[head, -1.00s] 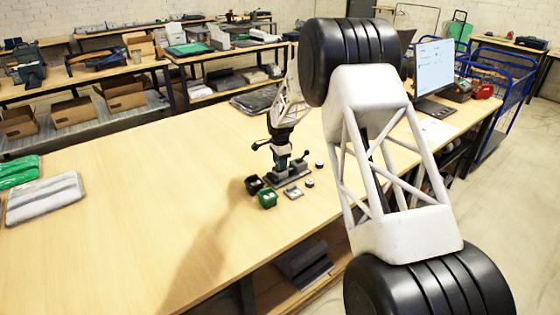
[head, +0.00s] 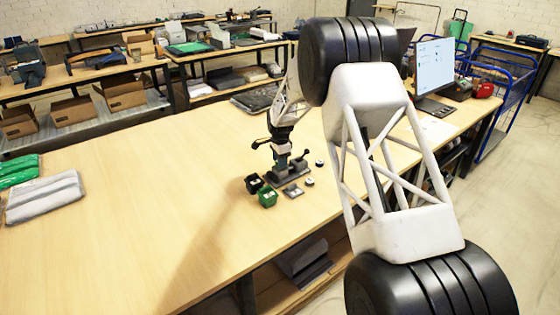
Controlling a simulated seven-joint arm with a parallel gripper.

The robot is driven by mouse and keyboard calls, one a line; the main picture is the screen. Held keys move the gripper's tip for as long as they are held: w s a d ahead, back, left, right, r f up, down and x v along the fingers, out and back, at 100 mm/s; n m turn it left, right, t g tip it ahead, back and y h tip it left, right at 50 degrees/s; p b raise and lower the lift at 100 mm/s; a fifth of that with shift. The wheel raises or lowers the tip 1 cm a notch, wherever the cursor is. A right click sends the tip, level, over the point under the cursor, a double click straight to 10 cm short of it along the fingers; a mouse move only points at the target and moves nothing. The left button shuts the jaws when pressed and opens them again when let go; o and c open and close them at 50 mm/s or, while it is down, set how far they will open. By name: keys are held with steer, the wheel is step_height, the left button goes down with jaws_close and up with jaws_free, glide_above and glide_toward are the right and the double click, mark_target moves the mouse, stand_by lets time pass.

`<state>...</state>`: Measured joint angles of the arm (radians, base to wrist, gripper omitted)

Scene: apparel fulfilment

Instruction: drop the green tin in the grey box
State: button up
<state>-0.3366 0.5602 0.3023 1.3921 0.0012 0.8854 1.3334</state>
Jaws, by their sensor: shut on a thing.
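My gripper (head: 281,158) points down over the small items at the middle of the table, partly dark and small in the head view. It is shut on a small dark green thing (head: 281,164), which looks like the green tin; its outline is hard to make out. Just behind and below it is a dark grey flat piece (head: 275,181), with a small grey block (head: 299,165) at its right; I cannot tell which of these is the grey box. An open green box (head: 267,197) and an open black box (head: 254,184) stand in front to the left.
A small grey plate-like item (head: 293,190) and two small round items (head: 309,181) (head: 319,163) lie close to the right. Folded grey (head: 45,197) and green (head: 18,171) garments in bags lie at far left. The wooden table (head: 140,200) between is clear. A monitor (head: 433,67) stands at right.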

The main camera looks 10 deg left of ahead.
steer(key=o, duration=1)
steer(key=shift+r, duration=0.1)
steer(key=shift+r, duration=3.8)
